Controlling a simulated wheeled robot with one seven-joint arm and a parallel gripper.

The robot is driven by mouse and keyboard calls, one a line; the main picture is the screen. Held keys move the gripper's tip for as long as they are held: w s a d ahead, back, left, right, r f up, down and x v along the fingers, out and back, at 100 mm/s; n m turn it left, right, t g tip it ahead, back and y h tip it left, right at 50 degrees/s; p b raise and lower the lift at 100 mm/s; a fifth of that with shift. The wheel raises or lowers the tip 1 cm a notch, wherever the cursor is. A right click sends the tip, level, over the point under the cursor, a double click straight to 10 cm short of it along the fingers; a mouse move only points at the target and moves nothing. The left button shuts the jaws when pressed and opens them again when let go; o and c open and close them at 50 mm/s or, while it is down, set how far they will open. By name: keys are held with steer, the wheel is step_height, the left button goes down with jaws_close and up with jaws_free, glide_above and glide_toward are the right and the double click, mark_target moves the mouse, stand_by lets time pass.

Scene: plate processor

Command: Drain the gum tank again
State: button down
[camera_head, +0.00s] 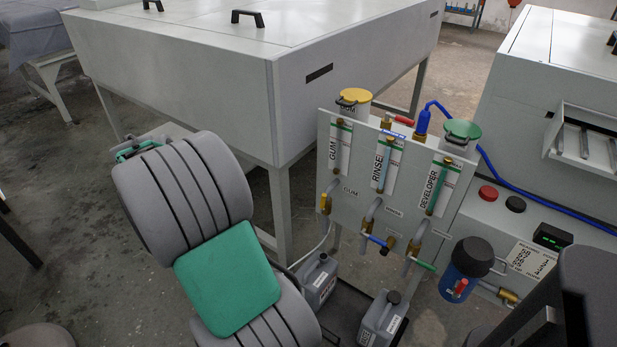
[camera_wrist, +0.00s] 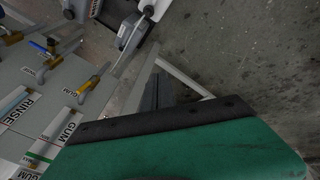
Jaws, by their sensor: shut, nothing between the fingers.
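The yellow-lidded gum tank (camera_head: 352,100) stands behind the grey panel (camera_head: 345,208). The gum gauge (camera_head: 340,150) and the yellow gum valve handle (camera_head: 325,203) are at the panel's left. The handle appears to lie along its pipe; it also shows in the wrist view (camera_wrist: 90,84).
The blue rinse handle (camera_head: 375,240) and green developer handle (camera_head: 423,264) sit right of the gum valve. A second jug (camera_head: 382,318) stands below them. A blue filter housing (camera_head: 464,270) is at the right. The large grey machine (camera_head: 200,75) stands behind my arm.

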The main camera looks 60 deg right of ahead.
steer(key=s+d+r+m+g+p, duration=0.1)
steer(key=s+d+m+g+p, duration=0.15)
steer(key=d, duration=0.65)
steer(key=m+g+p, duration=0.3)
steer(key=m+p, duration=0.1)
steer(key=m, duration=0.2)
glide_toward(323, 203)
step_height(323, 203, down, 6)
steer(key=s+d, duration=0.1)
steer(key=d, duration=0.1)
steer(key=shift+d+r+h, duration=0.2)
steer(key=shift+d+h, duration=0.1)
steer(key=shift+d, duration=0.1)
steer(key=shift+s+r+t, duration=0.1)
steer(key=shift+s+t, duration=0.15)
steer(key=shift+s, duration=0.05)
